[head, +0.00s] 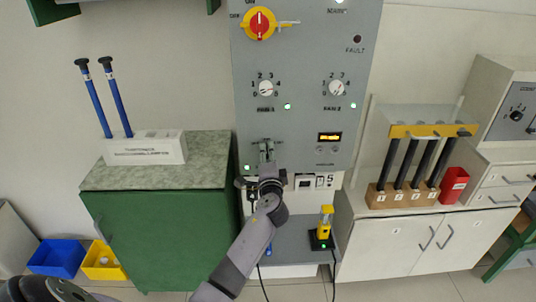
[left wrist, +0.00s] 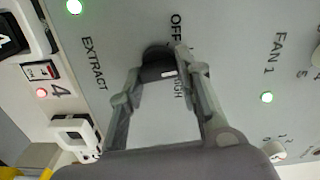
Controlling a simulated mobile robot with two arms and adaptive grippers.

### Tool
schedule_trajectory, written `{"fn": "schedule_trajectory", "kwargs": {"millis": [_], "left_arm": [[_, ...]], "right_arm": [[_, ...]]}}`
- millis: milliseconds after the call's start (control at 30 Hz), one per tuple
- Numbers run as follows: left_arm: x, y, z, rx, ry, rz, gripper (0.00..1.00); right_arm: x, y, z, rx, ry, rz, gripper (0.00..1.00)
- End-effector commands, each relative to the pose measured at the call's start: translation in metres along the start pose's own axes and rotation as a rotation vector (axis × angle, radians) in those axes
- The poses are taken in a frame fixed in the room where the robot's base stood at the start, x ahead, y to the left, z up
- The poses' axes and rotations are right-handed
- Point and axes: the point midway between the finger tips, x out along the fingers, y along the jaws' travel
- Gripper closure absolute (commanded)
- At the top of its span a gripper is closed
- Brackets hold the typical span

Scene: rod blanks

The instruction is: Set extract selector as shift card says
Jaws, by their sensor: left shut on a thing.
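The extract selector is a dark knob (left wrist: 156,58) on the grey panel (head: 305,60), next to the printed words EXTRACT and OFF and a partly covered word ending in GH. No readable shift card shows. My right gripper is out of view.
Above are the FAN 1 dial (head: 265,88), FAN 2 dial (head: 336,88) and a red-yellow main switch (head: 259,23). An amber display (head: 329,137) is to the right. A green cabinet (head: 150,225) stands left, a white cabinet (head: 400,245) with black rods right.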

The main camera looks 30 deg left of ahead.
Motion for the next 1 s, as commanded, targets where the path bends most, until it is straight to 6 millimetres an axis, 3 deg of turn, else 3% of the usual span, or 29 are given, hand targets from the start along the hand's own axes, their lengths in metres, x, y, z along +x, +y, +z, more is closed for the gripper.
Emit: {"fn": "schedule_trajectory", "kwargs": {"millis": [300,867,900,1000], "left_arm": [[-0.0005,0.0008,-0.0011,0.127,0.003,0.0,0.96],[-0.0006,0.0016,-0.0012,0.153,0.003,0.001,0.96],[-0.0006,0.0016,-0.0012,0.153,0.003,0.001,0.67],[-0.0005,0.0016,-0.001,0.153,0.002,0.001,0.6]], "right_arm": [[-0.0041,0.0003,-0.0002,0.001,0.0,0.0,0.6],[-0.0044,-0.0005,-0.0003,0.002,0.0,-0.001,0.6],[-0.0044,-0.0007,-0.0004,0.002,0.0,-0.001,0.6],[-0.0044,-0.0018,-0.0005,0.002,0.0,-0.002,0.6]]}}
